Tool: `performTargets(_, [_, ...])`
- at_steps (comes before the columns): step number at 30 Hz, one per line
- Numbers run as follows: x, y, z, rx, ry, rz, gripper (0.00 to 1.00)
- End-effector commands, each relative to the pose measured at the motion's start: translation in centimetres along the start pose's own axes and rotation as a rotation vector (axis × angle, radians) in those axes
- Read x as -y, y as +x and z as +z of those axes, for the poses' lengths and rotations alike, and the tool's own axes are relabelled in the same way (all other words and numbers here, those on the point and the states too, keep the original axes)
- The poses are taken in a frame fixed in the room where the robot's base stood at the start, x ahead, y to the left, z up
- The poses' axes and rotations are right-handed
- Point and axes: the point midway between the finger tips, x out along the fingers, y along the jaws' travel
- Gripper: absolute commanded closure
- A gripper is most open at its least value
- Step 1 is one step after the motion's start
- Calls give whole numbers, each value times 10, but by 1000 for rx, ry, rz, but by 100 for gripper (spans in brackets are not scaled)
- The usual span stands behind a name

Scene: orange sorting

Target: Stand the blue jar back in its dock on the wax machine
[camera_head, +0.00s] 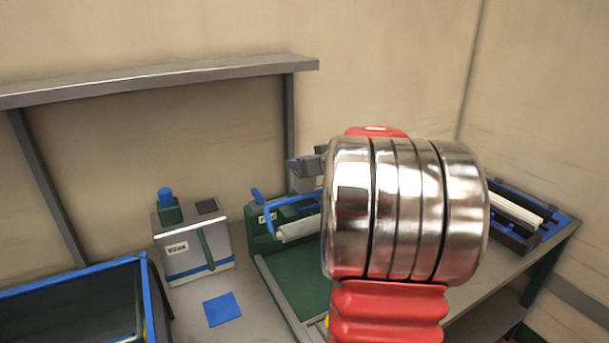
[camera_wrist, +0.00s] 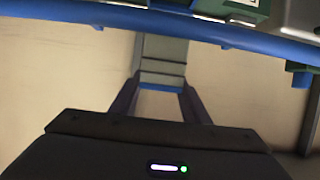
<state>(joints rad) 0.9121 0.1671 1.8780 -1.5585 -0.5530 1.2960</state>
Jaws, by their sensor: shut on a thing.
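The wax machine (camera_head: 196,246) stands on the bench at left in the head view, a pale box with a blue band and a dark green handle. A dark green block with a blue top (camera_head: 166,194) stands on it. In the wrist view my gripper (camera_wrist: 162,84) is shut on a narrow grey-green piece with a blue near end, apparently the blue jar (camera_wrist: 163,66); its full shape is not clear.
A blue-rimmed bin (camera_head: 72,277) stands at front left. A blue square (camera_head: 221,309) lies on the bench. A green machine with a roller (camera_head: 298,229) is right of the wax machine, partly hidden. A dark tray (camera_head: 515,240) sits far right. A grey shelf (camera_head: 160,80) runs above.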

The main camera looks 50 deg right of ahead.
Motion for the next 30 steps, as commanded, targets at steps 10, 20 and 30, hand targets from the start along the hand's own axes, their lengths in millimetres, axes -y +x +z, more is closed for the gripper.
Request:
performTargets(10, [0,7,18,2,2,0,90])
performTargets(20, [1,14,34,-1,-2,-1,90])
performTargets(30, [1,15,36,0,-1,-1,53])
